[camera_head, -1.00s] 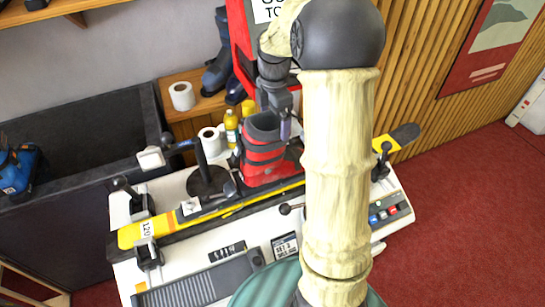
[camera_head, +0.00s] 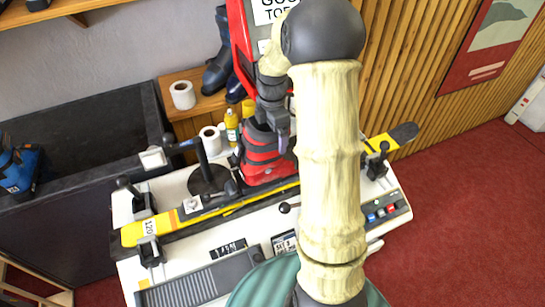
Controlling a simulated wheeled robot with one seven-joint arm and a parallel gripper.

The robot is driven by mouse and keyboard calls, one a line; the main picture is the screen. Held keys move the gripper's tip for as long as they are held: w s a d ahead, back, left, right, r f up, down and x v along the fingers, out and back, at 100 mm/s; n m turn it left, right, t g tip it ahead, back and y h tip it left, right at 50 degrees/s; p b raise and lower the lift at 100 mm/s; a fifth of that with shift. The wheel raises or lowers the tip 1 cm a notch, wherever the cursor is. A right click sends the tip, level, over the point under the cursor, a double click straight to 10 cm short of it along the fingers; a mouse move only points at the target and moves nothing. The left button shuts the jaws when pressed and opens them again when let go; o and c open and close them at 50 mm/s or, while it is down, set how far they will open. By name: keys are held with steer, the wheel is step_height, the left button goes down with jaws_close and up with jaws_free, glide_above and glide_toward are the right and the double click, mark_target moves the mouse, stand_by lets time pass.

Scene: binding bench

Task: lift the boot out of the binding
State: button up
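The red and dark boot (camera_head: 262,160) stands upright at the yellow ski (camera_head: 165,226) on the white bench. The binding under the boot is mostly hidden, so I cannot tell whether the boot is still held in it. My gripper (camera_head: 281,140) is at the top of the boot, pointing down, with a finger at the right side of the cuff. The other finger is hidden, so I cannot tell whether it grips the cuff.
A black post with a handle (camera_head: 205,160) stands left of the boot. Paper rolls (camera_head: 210,139) and a yellow bottle (camera_head: 231,125) stand behind it. Clamps hold the ski at both ends. A control panel (camera_head: 382,214) is at the right.

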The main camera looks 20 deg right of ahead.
steer(key=shift+c, duration=0.2)
steer(key=c, duration=0.7)
steer(key=shift+w, duration=0.1)
steer(key=shift+c, duration=1.3)
steer(key=shift+w, duration=0.1)
steer(key=shift+r, duration=0.1)
step_height(320, 180, up, 10)
steer(key=b, duration=0.2)
